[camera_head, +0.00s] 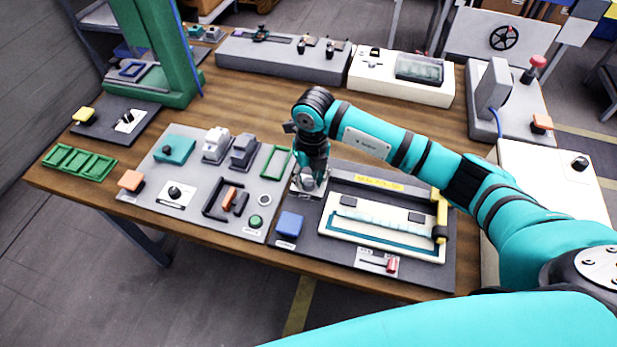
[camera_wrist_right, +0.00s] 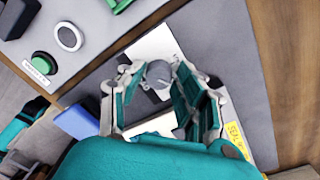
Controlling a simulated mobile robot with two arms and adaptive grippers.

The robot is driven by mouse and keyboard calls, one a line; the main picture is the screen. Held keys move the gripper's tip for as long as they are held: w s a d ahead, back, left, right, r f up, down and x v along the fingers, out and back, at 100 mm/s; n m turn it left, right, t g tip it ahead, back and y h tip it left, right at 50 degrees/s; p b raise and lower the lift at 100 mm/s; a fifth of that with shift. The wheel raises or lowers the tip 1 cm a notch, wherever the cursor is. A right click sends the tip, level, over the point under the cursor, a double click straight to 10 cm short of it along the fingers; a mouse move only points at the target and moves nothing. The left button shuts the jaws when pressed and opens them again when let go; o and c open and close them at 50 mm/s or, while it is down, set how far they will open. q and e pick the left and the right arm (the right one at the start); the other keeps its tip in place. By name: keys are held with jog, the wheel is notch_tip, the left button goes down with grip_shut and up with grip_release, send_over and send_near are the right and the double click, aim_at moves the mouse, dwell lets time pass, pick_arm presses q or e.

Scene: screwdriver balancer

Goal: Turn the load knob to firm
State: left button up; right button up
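My right gripper (camera_head: 308,186) points down at the back left corner of the dark grey panel (camera_head: 303,236). In the right wrist view, a round grey knob (camera_wrist_right: 158,74) on a white plate (camera_wrist_right: 156,44) sits between the fingertips of this gripper (camera_wrist_right: 160,80). The fingers are spread on both sides of the knob, with a small gap seeming to show. In the head view the gripper mostly hides the knob. No load or firm marking can be read, and the pointer's setting is unclear. My left gripper is not in view.
A blue block (camera_head: 289,224) and a framed cream tray (camera_head: 385,226) share the dark panel. The light grey panel (camera_head: 150,200) on the left carries another knob (camera_head: 174,192) and a green button (camera_head: 255,221). A green post (camera_head: 158,45) stands at the back left.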

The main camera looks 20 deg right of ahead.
aim_at(311, 180)
jog(key=shift+o, duration=1.2)
notch_tip(311, 180, up, 12)
jog(key=shift+d, duration=0.3)
